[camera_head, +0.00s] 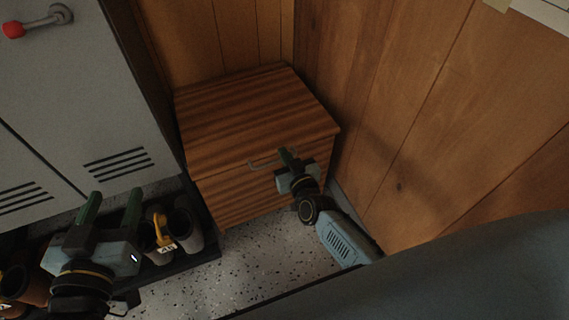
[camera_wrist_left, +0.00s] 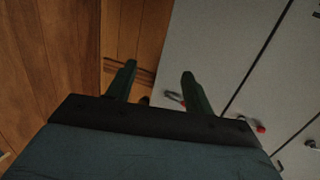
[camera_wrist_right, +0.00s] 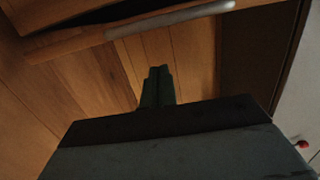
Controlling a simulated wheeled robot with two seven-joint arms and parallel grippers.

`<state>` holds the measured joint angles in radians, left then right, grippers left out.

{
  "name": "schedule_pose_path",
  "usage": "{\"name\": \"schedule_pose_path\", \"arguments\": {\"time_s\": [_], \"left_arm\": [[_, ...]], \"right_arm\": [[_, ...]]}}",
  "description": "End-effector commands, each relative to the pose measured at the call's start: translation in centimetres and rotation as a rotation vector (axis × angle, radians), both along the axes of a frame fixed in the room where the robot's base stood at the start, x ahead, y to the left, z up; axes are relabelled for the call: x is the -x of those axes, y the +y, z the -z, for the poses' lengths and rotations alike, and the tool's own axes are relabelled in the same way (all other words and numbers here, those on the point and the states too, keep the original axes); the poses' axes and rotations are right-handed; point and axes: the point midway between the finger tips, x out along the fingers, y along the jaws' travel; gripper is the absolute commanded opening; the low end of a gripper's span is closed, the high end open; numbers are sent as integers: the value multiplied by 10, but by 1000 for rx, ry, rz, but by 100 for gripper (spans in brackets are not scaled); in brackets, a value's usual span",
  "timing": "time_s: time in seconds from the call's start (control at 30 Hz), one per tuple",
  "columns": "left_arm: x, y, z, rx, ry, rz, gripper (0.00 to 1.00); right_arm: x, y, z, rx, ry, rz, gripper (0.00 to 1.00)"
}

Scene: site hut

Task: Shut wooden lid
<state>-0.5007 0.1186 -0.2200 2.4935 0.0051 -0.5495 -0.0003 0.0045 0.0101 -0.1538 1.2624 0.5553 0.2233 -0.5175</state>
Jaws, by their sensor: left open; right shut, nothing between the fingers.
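A wooden box (camera_head: 225,200) stands in the corner with its striped wooden lid (camera_head: 250,115) on top. In the head view the lid lies over the box and looks level or nearly so. A thin metal handle (camera_head: 262,164) is at its front edge; it also shows in the right wrist view (camera_wrist_right: 170,20), beside a dark strip that may be a gap. My right gripper (camera_head: 285,152) is shut and empty at the front edge, close to the handle; I cannot tell if it touches. My left gripper (camera_head: 112,202) is open and empty, left of the box.
A grey locker (camera_head: 75,90) with vents and a red-knobbed handle (camera_head: 14,29) stands left of the box. Boots (camera_head: 185,225) sit on a dark low rack below. A wood-panelled wall (camera_head: 400,130) closes the right side. Speckled floor (camera_head: 260,255) is clear in front.

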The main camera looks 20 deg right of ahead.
Motion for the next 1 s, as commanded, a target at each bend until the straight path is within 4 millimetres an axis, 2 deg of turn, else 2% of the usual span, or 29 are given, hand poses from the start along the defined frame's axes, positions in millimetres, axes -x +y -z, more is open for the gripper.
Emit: {"name": "schedule_pose_path", "arguments": {"time_s": [0.23, 0.5, 0.73, 1.0], "left_arm": [[-2, -9, -38, 72, -237, 18, 52], [6, -12, -76, 145, -471, 30, 52], [14, -13, -93, 180, -579, 36, 52], [15, -13, -96, 186, -599, 37, 52]], "right_arm": [[-1, 0, 15, 1, 0, 0, 0], [-3, 0, 29, 1, 0, 0, 0], [-4, 0, 34, 1, -1, 0, 0], [-4, 0, 34, 1, -1, 0, 0]]}}
